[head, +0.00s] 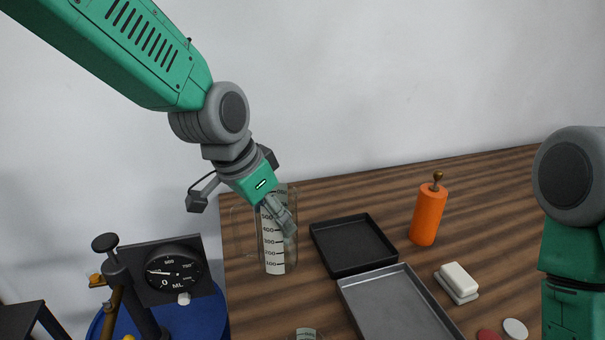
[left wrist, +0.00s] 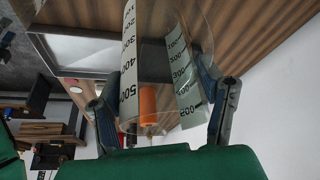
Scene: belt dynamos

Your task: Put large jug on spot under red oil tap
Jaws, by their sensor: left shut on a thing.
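A clear jug with a white scale strip up to 500 (head: 273,245) stands upright at the left end of the wooden table, its handle on the left. I take it to be the large jug. My left gripper (head: 283,222) reaches down to it from above and is shut on its wall. In the left wrist view the jug (left wrist: 184,80) lies between the two fingers (left wrist: 160,112). The top of another clear vessel with a scale (head: 305,334) shows at the bottom edge. My right gripper is outside the view. I cannot make out a red oil tap or its spot.
A black tray (head: 318,236) and a grey metal tray (head: 349,297) lie right of the jug. An orange cylinder (head: 427,216) and a white block (head: 458,279) stand farther right. A dial gauge (head: 174,271) and a black post (head: 138,301) stand left, by a blue round surface (head: 209,315).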

